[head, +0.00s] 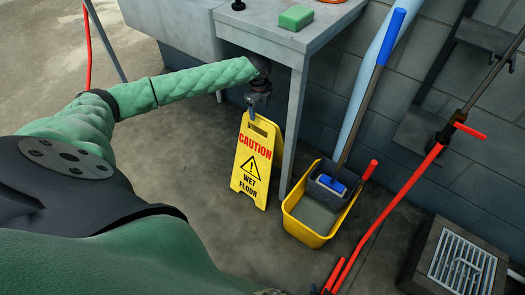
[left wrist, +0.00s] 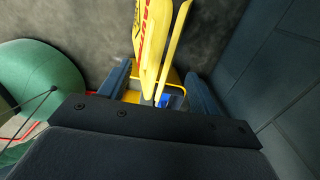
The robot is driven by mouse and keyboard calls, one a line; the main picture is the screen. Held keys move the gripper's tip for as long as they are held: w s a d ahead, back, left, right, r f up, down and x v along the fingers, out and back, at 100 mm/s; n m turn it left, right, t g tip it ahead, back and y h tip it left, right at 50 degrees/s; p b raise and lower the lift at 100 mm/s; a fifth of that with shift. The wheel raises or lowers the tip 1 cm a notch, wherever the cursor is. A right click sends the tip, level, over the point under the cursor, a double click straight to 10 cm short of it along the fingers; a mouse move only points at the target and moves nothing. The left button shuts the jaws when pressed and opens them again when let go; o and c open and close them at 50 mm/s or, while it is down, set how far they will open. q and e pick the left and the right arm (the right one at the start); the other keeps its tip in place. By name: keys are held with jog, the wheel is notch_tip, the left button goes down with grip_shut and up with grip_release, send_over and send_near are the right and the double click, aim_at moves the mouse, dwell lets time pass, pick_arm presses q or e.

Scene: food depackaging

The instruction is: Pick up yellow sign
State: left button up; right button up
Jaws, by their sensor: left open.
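The yellow wet floor sign (head: 258,172) stands upright on the concrete floor beside a leg of the grey table, with its printed face towards me. My left gripper (head: 256,108) is right at the top of the sign, reaching down from above. In the left wrist view its fingers (left wrist: 162,82) are apart, one on each side. The sign's two yellow panels (left wrist: 150,45) show between them, seen edge-on from above. I cannot tell whether a finger touches the sign. My right gripper is not in view.
A yellow mop bucket (head: 305,232) with a blue-handled mop (head: 366,110) stands right of the sign. The grey table (head: 275,30) overhangs close to my left arm. A red pole (head: 390,207) and a floor drain (head: 462,264) lie further right. Floor left of the sign is clear.

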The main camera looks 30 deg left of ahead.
aim_at(261, 120)
pick_arm(q)
jog(key=shift+w+d+f+b, duration=0.1)
jog(key=shift+d+f+b, duration=0.1)
jog(key=shift+f, duration=1.4)
jog(key=shift+w+d+f+b, duration=0.1)
jog(key=shift+d+f+b, duration=0.05)
jog(key=shift+f, duration=1.4)
grip_shut()
